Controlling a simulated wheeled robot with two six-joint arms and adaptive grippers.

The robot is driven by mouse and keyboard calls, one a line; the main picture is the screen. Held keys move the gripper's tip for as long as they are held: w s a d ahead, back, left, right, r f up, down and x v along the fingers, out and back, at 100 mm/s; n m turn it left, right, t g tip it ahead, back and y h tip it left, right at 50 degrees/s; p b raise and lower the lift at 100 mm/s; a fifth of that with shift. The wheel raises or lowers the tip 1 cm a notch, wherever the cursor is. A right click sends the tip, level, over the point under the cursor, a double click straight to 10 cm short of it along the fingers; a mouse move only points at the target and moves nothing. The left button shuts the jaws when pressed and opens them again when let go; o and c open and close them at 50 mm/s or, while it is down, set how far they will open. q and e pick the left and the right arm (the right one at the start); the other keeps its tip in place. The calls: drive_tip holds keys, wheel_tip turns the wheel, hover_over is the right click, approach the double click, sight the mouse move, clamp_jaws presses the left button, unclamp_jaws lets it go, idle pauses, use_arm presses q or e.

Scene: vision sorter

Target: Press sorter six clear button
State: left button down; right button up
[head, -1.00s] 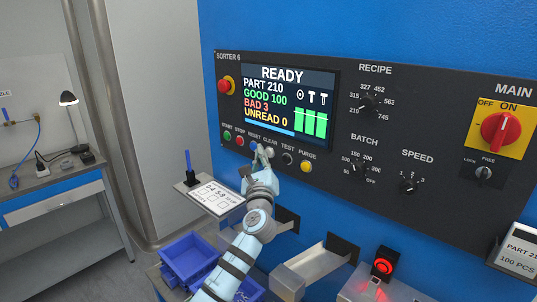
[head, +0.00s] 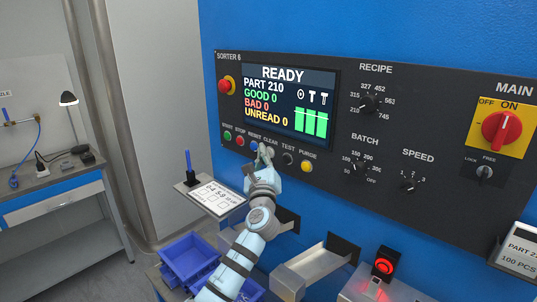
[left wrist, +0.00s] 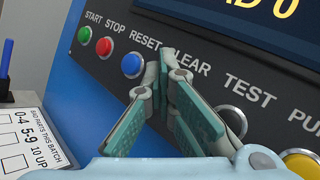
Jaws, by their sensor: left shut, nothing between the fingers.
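The Sorter 6 panel (head: 330,190) is on the blue cabinet, with a screen (head: 289,101) reading READY, PART 210, GOOD 0, BAD 0, UNREAD 0. My left gripper (head: 265,153) is shut and empty, its fingertips at the button row just under the CLEAR label. In the left wrist view the shut fingertips (left wrist: 167,57) are between the blue reset button (left wrist: 132,65) and the black test button (left wrist: 232,121). The clear button is hidden behind the fingers, so I cannot tell whether they touch it. My right gripper is not in view.
Green start (left wrist: 84,35), red stop (left wrist: 104,46) and yellow purge (left wrist: 301,163) buttons share the row. A red emergency knob (head: 226,85) is left of the screen. A shelf with a checklist (head: 214,198), blue bins (head: 188,258) and a metal chute (head: 318,264) lie below.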

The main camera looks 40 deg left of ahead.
use_arm(q)
drive_tip(key=shift+s+p, duration=0.6)
drive_tip(key=shift+s, duration=0.2)
drive_tip(key=shift+s, duration=0.15)
drive_tip(key=s+p, duration=0.2)
drive_tip(key=s, duration=0.2)
drive_tip(key=shift+s+a+p, duration=0.25)
drive_tip(key=shift+s+p, duration=0.15)
drive_tip(key=shift+w, duration=0.1)
idle(0.3)
